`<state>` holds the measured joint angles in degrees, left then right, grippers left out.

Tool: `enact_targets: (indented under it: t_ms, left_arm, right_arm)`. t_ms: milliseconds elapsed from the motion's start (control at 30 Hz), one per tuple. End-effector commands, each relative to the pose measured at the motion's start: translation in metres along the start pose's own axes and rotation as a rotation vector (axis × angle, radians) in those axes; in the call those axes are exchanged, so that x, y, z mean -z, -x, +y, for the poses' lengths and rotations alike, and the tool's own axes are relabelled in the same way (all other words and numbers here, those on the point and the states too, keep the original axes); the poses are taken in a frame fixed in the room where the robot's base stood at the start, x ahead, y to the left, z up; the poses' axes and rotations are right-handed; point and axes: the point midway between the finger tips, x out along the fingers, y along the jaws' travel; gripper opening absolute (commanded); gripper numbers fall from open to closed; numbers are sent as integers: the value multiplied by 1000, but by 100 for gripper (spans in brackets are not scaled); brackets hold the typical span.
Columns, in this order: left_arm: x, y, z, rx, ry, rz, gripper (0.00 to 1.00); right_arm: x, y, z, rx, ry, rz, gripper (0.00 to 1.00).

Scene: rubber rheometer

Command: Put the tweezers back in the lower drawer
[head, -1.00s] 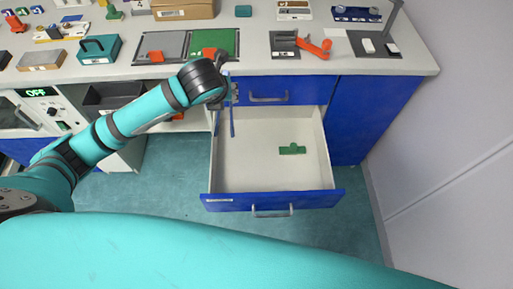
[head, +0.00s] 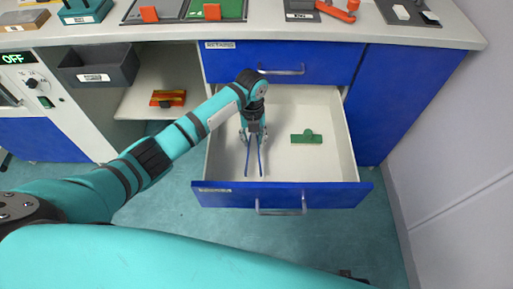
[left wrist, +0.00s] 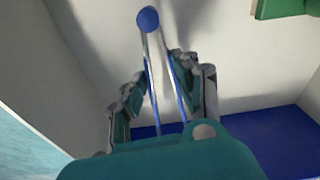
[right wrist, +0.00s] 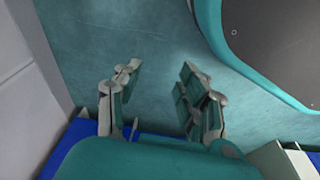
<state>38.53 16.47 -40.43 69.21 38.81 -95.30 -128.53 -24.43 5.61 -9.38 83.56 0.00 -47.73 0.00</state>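The tweezers (head: 260,160) are inside the open lower drawer (head: 279,190), in its left part. Their two thin blue-ended prongs spread toward the drawer front. In the left wrist view their blue joined end (left wrist: 148,19) is at the top. My left gripper (head: 254,138) points down into the drawer over the tweezers. Its fingers stand on either side of the prongs, with a gap at the left finger; the right one is very close. I cannot tell whether the tweezers lie flat on the floor. My right gripper (right wrist: 158,92) is open and empty above the teal floor.
A green piece (head: 306,137) lies in the right part of the drawer. The upper drawer (head: 284,62) is shut. Left of it are an open shelf with an orange item (head: 168,98) and a dark grey bin (head: 98,68). A wall is at the right.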

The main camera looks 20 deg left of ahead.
Motion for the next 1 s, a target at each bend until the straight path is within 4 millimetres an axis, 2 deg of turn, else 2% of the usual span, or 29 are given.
enact_targets:
  t_ms: [300, 700, 900, 1000]
  left_arm:
    - [-3, -42, 0, 1, 1, -1, 26]
    - [-4, -46, 0, 0, 0, -2, 26]
    - [-4, -45, 0, 0, 0, -2, 53]
    - [-4, -45, 0, 0, 0, -2, 53]
  right_arm:
    - [23, 24, 2, -2, -4, 20, 40]
    - [27, 30, 2, -3, -4, 21, 40]
    - [27, 31, 2, -3, -4, 22, 40]
    - [27, 31, 2, -3, -4, 22, 40]
